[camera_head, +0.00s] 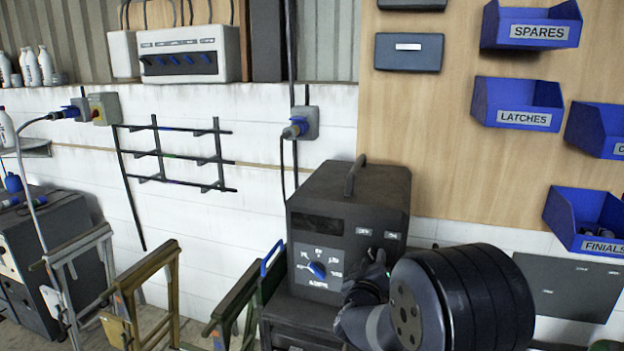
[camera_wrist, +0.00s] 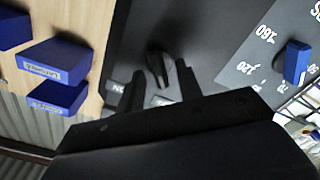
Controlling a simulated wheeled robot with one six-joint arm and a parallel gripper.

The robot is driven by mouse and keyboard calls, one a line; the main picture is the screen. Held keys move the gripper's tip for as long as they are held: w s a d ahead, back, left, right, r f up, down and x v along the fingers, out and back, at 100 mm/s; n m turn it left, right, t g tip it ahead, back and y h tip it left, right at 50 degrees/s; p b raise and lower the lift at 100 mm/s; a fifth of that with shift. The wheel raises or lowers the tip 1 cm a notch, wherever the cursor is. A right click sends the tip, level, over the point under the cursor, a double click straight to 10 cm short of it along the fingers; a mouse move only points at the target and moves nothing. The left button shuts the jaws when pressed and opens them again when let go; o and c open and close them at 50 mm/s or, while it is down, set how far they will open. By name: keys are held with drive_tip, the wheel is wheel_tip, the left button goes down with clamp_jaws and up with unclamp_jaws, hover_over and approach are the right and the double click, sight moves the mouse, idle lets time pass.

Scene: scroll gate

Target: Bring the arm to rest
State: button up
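My gripper (camera_head: 374,268) is at the front of a dark machine box (camera_head: 325,228), just below its OFF and ON labels. In the wrist view, my gripper (camera_wrist: 160,70) has its two fingers apart. A black switch knob (camera_wrist: 156,66) shows in the gap between them, and I cannot tell whether the fingers touch it. The box also carries a blue-pointered dial (camera_head: 317,270) with markings around it. My forearm and wrist hide the lower right of the box in the head view.
Blue bins labelled SPARES (camera_head: 530,28), LATCHES (camera_head: 515,105) and FINIALS (camera_head: 585,222) hang on the wooden board at the right. A dark rack (camera_head: 180,155) is on the white wall. Metal trestles (camera_head: 150,290) stand at the lower left.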

drive_tip(key=shift+w+d, duration=0.1)
drive_tip(key=shift+w, duration=0.15)
drive_tip(key=shift+s, duration=0.1)
